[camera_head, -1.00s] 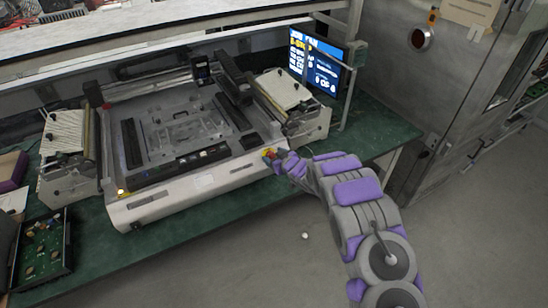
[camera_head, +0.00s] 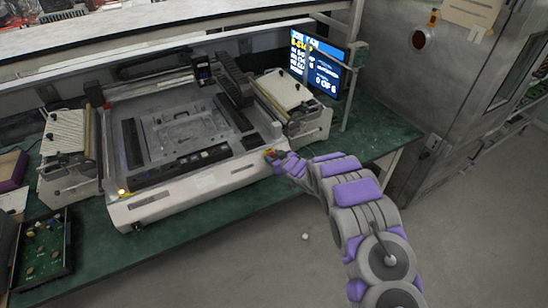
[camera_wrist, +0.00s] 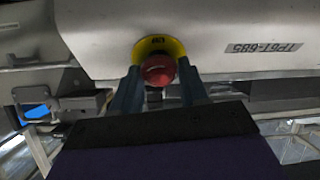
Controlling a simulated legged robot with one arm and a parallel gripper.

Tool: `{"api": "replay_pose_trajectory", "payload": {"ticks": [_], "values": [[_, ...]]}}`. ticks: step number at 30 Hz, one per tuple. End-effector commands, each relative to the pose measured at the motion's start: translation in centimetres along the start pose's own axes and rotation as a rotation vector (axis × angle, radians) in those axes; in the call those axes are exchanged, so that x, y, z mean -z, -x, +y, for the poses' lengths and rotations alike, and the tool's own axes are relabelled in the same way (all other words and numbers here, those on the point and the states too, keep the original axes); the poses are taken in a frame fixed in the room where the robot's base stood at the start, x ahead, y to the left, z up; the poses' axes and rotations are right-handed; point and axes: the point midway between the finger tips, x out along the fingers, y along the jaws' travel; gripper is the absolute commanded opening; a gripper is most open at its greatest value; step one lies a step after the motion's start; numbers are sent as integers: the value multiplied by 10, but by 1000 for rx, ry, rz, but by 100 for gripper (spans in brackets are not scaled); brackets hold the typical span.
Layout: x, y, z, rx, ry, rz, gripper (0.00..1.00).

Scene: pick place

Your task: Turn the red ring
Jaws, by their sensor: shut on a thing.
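The red ring (camera_wrist: 157,71) shows in the wrist view as a round red knob on a yellow disc (camera_wrist: 160,47), set in the pale front panel of the machine. My gripper (camera_wrist: 158,82) has one finger on each side of the red ring and is shut on it. In the head view, my gripper (camera_head: 277,157) reaches the right end of the machine's front panel. There the red ring is mostly hidden by the gripper, with a bit of red and yellow showing.
The large pale machine (camera_head: 205,183) stands on a green bench (camera_head: 100,256). A lit screen (camera_head: 315,65) stands behind on the right. A circuit board tray (camera_head: 38,250) lies at the left. A metal cabinet (camera_head: 400,90) stands at the right. The floor in front is open.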

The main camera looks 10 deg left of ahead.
Motion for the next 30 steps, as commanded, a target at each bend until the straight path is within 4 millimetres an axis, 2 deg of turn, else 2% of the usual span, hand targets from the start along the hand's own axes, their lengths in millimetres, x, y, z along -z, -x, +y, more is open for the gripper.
{"api": "replay_pose_trajectory", "payload": {"ticks": [11,30], "values": [[3,0,-1,-29,-97,-1,13],[3,0,-2,-178,-557,0,13]]}}
